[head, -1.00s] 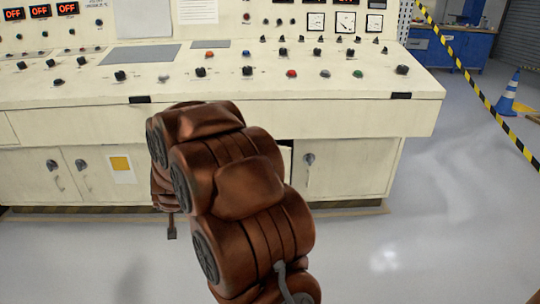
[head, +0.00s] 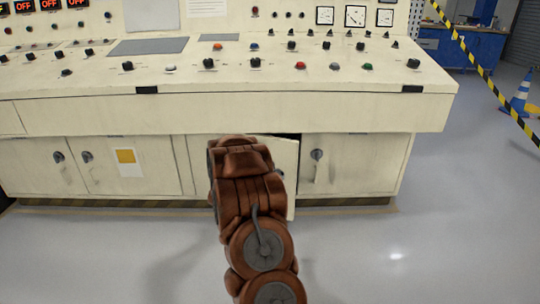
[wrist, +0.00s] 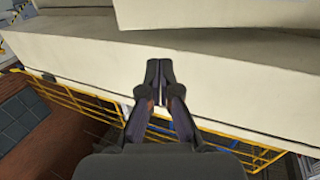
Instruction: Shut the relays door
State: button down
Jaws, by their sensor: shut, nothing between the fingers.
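A cream cabinet door (head: 286,158) under the console stands slightly ajar in the head view, with a dark gap along its top right. Its left part is hidden behind my brown arm. No label reading relays can be made out. In the wrist view my gripper (wrist: 160,72) is shut and empty, its fingertips together in front of a cream panel (wrist: 90,55). I cannot tell whether they touch it. In the head view my gripper is hidden by the arm.
The control console (head: 200,85) overhangs the lower cabinets. A closed door with a dark handle (head: 317,155) is to the right, others to the left. Grey floor is clear in front. A striped barrier tape (head: 480,70) and a blue cone (head: 520,92) are at right.

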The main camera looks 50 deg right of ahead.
jog(key=b, duration=0.3)
send_near(279, 140)
jog(key=x, duration=0.5)
jog(key=shift+s+f, duration=0.25)
jog(key=shift+b+x, duration=0.6)
jog(key=shift+x, duration=0.55)
jog(key=shift+w+d+r, duration=0.1)
jog(key=shift+w+r, duration=0.05)
jog(key=shift+w, duration=0.05)
